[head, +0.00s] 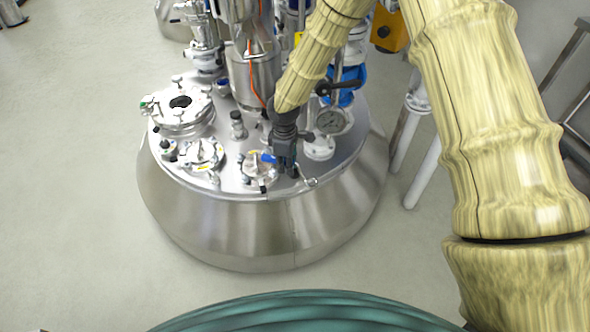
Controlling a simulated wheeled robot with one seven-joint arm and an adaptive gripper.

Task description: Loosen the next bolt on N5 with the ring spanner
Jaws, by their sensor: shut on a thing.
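My gripper (284,168) points down over the front right part of the steel vessel lid, its dark fingers close above the lid. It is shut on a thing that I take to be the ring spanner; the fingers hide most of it. A small blue piece (267,158) shows at the left of the fingers, and I cannot tell whether it belongs to the spanner. A small flanged nozzle (257,172) with a yellow mark sits just left of the gripper. No label reading N5 is legible. The bolts are too small to tell apart, and spanner contact with one cannot be seen.
The vessel lid (228,178) also bears a round manway (181,110) at left, another nozzle (205,154), and a pressure gauge (331,120) close right of my gripper. Tall pipework (250,70) stands behind. Open floor (80,210) lies to the left.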

